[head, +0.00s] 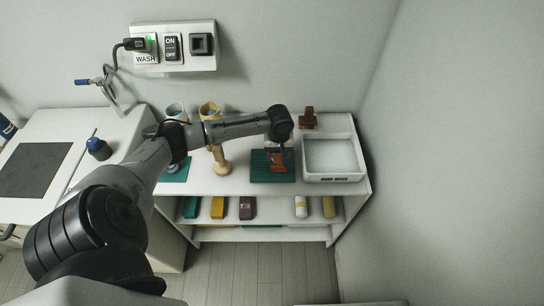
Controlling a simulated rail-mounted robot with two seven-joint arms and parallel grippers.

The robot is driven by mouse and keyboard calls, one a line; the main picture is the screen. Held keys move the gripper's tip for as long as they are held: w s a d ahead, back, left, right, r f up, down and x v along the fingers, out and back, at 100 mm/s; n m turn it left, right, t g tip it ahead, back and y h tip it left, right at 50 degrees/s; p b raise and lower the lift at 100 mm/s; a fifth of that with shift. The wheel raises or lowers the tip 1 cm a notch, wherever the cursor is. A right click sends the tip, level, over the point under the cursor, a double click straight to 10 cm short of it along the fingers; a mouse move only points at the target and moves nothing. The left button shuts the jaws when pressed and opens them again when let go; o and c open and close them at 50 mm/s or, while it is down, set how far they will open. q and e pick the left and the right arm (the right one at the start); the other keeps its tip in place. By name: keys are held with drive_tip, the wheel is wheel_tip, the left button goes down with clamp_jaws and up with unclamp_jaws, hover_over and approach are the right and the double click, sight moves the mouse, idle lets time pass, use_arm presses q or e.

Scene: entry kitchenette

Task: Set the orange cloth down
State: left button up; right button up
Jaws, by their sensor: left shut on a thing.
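My left gripper (279,158) reaches over the white shelf top from the left, pointing down above a dark green mat (260,176). It is shut on the orange cloth (288,159), a small orange-brown patch beside and below the fingers. The gripper and wrist hide part of the cloth. I cannot tell whether the cloth touches the mat. My right gripper is not in view.
A white tray (334,179) stands just right of the mat. A brown object (308,118) is behind it. A wooden-handled tool (221,163), a yellow cup (209,110) and a grey cup (175,111) stand left. Several coloured boxes sit on the lower shelf (272,211).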

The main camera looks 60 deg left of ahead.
sight(272, 157)
use_arm(q)
drive_tip(key=shift+s+a+f, duration=0.25)
drive_tip(key=shift+a+f, duration=0.15)
drive_tip(key=shift+a, duration=0.2)
drive_tip(key=shift+s+a+f, duration=0.25)
drive_tip(key=shift+a+f, duration=0.15)
drive_tip(key=shift+a, duration=0.2)
drive_tip(key=shift+f, duration=1.95)
drive_tip(key=shift+f+p, duration=0.15)
drive_tip(key=shift+p, duration=0.15)
drive_tip(key=o, duration=0.9)
drive_tip(key=shift+o, duration=0.2)
